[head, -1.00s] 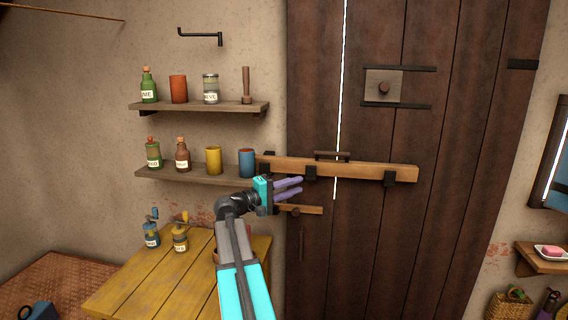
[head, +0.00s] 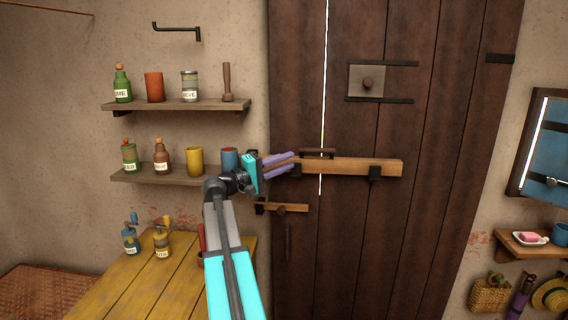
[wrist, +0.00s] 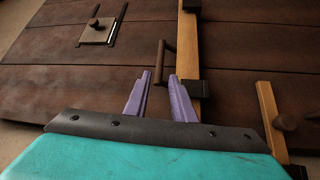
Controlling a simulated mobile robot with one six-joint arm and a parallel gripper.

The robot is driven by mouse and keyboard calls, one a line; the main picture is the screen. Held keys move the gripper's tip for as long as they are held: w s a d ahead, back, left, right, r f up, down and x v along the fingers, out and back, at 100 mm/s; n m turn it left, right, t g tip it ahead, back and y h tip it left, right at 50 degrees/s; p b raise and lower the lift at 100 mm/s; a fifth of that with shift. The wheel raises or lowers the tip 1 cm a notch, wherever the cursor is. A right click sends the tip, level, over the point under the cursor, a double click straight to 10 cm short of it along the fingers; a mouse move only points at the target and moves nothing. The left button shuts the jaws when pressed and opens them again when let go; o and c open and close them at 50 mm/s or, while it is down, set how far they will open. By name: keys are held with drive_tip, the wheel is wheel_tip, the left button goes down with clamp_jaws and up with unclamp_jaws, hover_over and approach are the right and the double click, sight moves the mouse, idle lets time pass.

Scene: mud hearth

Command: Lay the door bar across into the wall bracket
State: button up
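The door bar (head: 345,167) is a light wooden beam lying level across the dark plank door, with a black door bracket (head: 375,173) near its right end. A dark handle (head: 317,152) stands out from the bar. In the wrist view the bar (wrist: 187,45) runs up the picture and the handle (wrist: 164,62) lies just beyond the fingertips, roughly between them. My gripper (head: 293,161), with purple fingers, is open and empty in front of the bar's left part, just left of the handle. It hides the bar's left end and most of the wall bracket.
Two wall shelves (head: 180,104) with bottles and cups stand left of the door; a blue cup (head: 230,159) is close behind my gripper. A yellow table (head: 120,290) is below. A small lower latch bar (head: 296,208) and a square bolt plate (head: 355,80) are on the door.

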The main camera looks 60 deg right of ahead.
sight(312, 151)
drive_tip(key=p+x, duration=0.4)
drive_tip(key=x, duration=0.9)
drive_tip(key=shift+s+d, duration=0.1)
clamp_jaws()
idle(1.3)
drive_tip(key=shift+o, duration=1.7)
unclamp_jaws()
